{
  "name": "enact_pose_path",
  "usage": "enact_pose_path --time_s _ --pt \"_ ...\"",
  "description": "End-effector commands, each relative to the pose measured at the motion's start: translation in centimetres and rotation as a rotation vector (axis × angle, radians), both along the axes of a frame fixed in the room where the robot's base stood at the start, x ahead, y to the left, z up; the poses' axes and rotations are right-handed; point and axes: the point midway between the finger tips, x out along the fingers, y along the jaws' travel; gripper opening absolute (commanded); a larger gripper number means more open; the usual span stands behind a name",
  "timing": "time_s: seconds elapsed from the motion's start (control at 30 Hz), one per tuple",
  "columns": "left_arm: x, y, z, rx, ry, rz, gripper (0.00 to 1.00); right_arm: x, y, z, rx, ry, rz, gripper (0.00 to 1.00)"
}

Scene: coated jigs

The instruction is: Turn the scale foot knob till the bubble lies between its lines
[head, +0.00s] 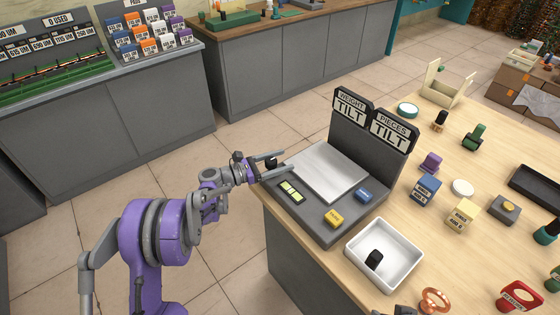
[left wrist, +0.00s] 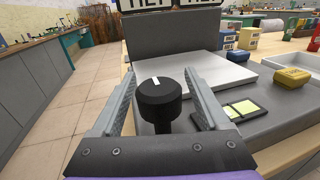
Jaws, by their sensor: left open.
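The grey scale (head: 320,222) stands at the table's left corner with a pale metal plate (head: 327,170). Its two signs read "WEIGHT TILT" (head: 350,107) and "PIECES TILT" (head: 390,131). The black foot knob (left wrist: 160,100) has a white mark pointing up and slightly left in the left wrist view. My left gripper (head: 275,163) is open, its fingers on either side of the knob, with gaps visible at both sides. The yellow-green level window (head: 291,191) sits on the scale's front; it also shows in the left wrist view (left wrist: 242,109). I cannot make out its bubble.
A yellow block (head: 333,218) and a blue block (head: 364,195) are on the scale. A white tray (head: 408,248) holding a black piece (head: 374,259) stands beside it. Several small boxes and stamps cover the table to the right. Open floor lies left of the scale.

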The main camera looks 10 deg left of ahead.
Motion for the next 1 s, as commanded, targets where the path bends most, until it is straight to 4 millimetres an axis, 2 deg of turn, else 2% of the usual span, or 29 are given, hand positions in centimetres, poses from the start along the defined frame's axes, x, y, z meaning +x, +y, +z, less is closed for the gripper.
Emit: enact_pose_path --time_s 0.03,0.07,0.47,0.77,1.0 --pt "0.0 0.0 0.0 0.000 0.000 0.000 0.78 0.0 0.0 0.0 0.000 0.000 0.000 0.50" --pt "0.0 0.0 0.0 0.000 0.000 0.000 0.73 0.0 0.0 0.0 0.000 0.000 0.000 0.50" --pt "0.0 0.0 0.0 0.000 0.000 0.000 0.01 0.0 0.0 0.0 0.000 0.000 0.000 0.50" --pt "0.0 0.1 -0.1 0.001 0.001 0.026 0.00 -0.1 0.0 -0.3 0.000 0.001 0.000 0.50" --pt "0.2 0.3 -0.2 0.001 0.001 0.144 0.00 -0.2 0.0 -1.4 0.000 0.005 0.000 0.50"
